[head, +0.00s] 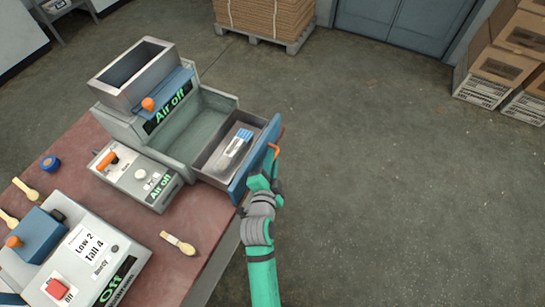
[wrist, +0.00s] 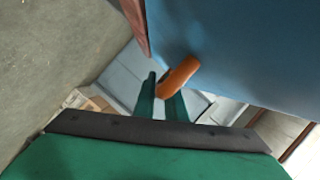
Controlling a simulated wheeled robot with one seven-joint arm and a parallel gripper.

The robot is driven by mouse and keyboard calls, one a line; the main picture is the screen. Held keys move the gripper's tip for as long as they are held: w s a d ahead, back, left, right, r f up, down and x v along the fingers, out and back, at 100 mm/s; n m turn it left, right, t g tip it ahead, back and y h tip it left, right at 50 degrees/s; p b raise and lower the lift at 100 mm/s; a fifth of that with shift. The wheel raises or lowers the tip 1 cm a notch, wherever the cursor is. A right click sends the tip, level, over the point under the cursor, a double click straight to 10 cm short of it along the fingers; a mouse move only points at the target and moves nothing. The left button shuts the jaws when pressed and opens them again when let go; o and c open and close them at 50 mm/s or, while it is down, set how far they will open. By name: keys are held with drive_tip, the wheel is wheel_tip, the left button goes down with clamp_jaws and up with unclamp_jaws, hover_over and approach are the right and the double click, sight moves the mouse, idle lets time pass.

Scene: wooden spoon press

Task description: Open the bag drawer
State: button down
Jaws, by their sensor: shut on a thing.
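The bag drawer (head: 210,160) is a grey tray with a blue front (head: 256,160), pulled out to the right from the grey machine. A stack of pale and blue bags (head: 238,142) lies in it. An orange handle (head: 276,150) sits on the drawer's front; it also shows in the wrist view (wrist: 180,75). My gripper (head: 273,168) is at the outer side of the front, shut on this handle. In the wrist view its green fingers (wrist: 160,98) are at the handle, with the blue front close by. The exact contact is partly hidden.
The grey machine (head: 140,115) with an "Air off" label stands on the reddish table (head: 185,215). A control box (head: 135,180) and a second machine (head: 75,255) stand nearby. Wooden spoons (head: 178,243) lie on the table. The floor (head: 400,170) to the right is clear.

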drive_tip(key=shift+f, duration=0.2)
drive_tip(key=c, duration=2.1)
unclamp_jaws()
drive_tip(key=shift+r, duration=0.1)
drive_tip(key=shift+s, duration=0.1)
drive_tip(key=v, duration=1)
drive_tip(key=shift+s+a+r, duration=0.1)
drive_tip(key=shift+s, duration=0.2)
